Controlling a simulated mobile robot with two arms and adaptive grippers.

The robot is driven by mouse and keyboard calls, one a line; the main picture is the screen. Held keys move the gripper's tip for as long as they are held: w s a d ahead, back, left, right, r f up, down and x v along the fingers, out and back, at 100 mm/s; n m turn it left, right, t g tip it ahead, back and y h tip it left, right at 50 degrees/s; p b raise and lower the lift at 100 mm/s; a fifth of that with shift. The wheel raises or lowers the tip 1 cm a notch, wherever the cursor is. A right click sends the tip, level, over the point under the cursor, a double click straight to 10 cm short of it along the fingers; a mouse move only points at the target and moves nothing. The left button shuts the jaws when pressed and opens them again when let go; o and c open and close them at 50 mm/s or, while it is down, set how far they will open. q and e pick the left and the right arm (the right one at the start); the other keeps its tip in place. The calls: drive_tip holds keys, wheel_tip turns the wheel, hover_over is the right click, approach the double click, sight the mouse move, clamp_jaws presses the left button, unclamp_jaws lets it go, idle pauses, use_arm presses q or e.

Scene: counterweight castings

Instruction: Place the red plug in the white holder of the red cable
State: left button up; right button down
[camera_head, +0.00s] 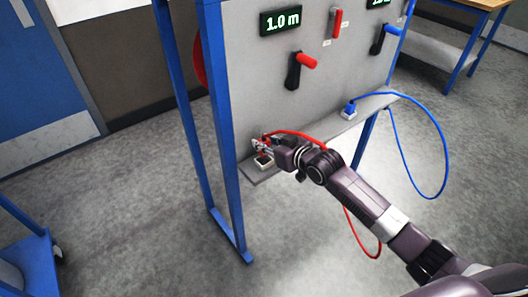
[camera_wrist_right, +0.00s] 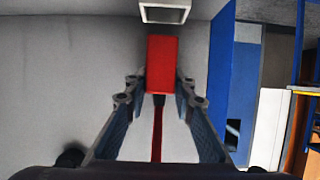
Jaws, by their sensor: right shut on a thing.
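My right gripper (camera_head: 262,146) is at the left end of the grey ledge, shut on the red plug (camera_wrist_right: 161,65). In the right wrist view the plug is a red block between the two fingers (camera_wrist_right: 158,92), with the red cable (camera_wrist_right: 157,130) running back from it. The white holder (camera_head: 264,163) sits on the ledge just below the gripper in the head view. In the right wrist view the holder (camera_wrist_right: 165,12) is a square white frame just beyond the plug's end, with a small gap between them. The plug is mostly hidden in the head view. My left gripper is not in view.
A blue plug (camera_head: 350,107) stands in another white holder (camera_head: 348,114) farther right on the ledge (camera_head: 378,101), its blue cable (camera_head: 443,150) looping down. The grey panel (camera_head: 265,90) with levers rises behind. A blue frame post (camera_head: 224,130) stands close left of the gripper.

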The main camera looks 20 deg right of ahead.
drive_tip(key=shift+f, duration=2.15)
drive_tip(key=shift+f, duration=0.1)
drive_tip(key=c, duration=1.6)
unclamp_jaws()
drive_tip(key=shift+f, duration=0.1)
drive_tip(key=shift+r, duration=0.25)
drive_tip(key=v, duration=1.2)
drive_tip(key=shift+f, duration=0.1)
